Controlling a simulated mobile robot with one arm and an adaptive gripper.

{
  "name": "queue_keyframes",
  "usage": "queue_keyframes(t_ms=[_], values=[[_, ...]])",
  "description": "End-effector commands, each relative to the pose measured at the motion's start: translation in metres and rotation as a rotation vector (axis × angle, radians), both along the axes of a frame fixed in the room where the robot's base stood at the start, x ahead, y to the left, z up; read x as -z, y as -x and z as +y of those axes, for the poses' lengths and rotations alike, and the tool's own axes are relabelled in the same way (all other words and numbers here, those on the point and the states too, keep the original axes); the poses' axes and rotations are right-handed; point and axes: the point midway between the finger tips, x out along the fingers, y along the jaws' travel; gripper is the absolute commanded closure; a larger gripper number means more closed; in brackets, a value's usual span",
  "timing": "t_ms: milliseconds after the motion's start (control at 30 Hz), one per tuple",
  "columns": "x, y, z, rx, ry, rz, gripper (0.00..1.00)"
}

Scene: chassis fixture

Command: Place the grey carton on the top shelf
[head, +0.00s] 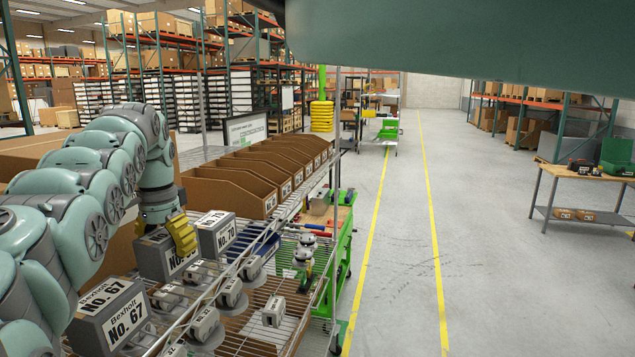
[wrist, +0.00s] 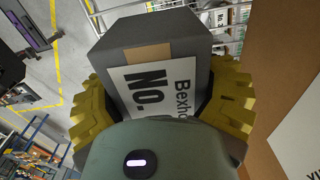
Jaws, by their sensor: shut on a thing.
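My gripper (head: 180,234) has yellow fingers and is shut on a grey carton (head: 152,258) over the wire shelf at the left of the head view. In the wrist view the fingers sit on both sides of this grey carton (wrist: 155,42), which has brown tape and a white "Bexho... No." label; its number is hidden. I cannot tell whether it touches the shelf. A grey carton marked No. 70 (head: 216,236) is close to its right. Another marked Bexholt No. 67 (head: 110,316) is nearer the camera. The wire shelf (head: 290,338) is the upper level in view.
Brown open bins (head: 232,188) line the shelf's far part. A green cart (head: 342,235) stands right of the rack. The floor aisle (head: 405,230) is clear.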

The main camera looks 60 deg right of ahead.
Motion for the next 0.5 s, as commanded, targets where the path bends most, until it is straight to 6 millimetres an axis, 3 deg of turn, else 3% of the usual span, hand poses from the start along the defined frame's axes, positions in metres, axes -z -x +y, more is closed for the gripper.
queue_keyframes(t_ms=[233,500], values=[[0.03,0.0,-0.002,0.011,-0.005,0.006,0.69],[0.034,0.0,-0.003,0.011,-0.002,0.003,0.69]])
